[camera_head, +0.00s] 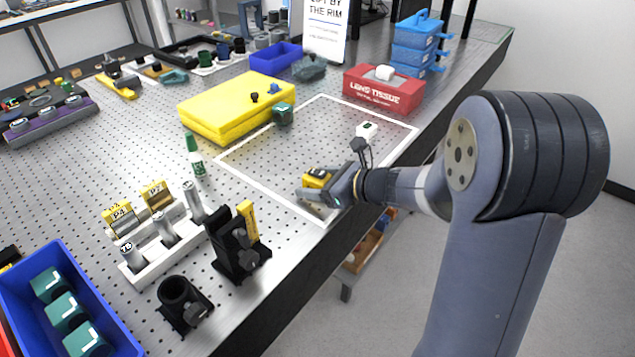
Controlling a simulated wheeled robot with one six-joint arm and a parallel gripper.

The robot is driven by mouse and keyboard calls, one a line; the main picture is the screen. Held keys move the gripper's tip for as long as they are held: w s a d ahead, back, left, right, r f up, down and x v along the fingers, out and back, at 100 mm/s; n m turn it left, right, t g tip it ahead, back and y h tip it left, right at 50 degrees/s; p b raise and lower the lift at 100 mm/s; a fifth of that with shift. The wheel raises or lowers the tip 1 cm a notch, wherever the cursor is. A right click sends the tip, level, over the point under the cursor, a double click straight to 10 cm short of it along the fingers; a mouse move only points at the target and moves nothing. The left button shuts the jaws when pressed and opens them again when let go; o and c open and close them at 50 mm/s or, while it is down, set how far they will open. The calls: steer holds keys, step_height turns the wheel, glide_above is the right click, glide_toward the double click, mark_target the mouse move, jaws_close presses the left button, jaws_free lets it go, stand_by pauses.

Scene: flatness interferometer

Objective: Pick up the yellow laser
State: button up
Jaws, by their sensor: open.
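A small yellow block with dark parts (317,177), which looks like the yellow laser, is at the lower part of the white-outlined area of the perforated table (340,120). My gripper (318,187) reaches in from the right, low over the table. Its jaws are open and at the block, which shows beside and partly behind them. I cannot tell whether the fingers touch it. The block's lower side is hidden by the gripper.
A black mount with a yellow upright piece (247,221) and a white rack (157,245) stand to the left. The table edge runs under my arm.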

jaws_close()
stand_by(0.6)
steer(key=shift+r, duration=0.1)
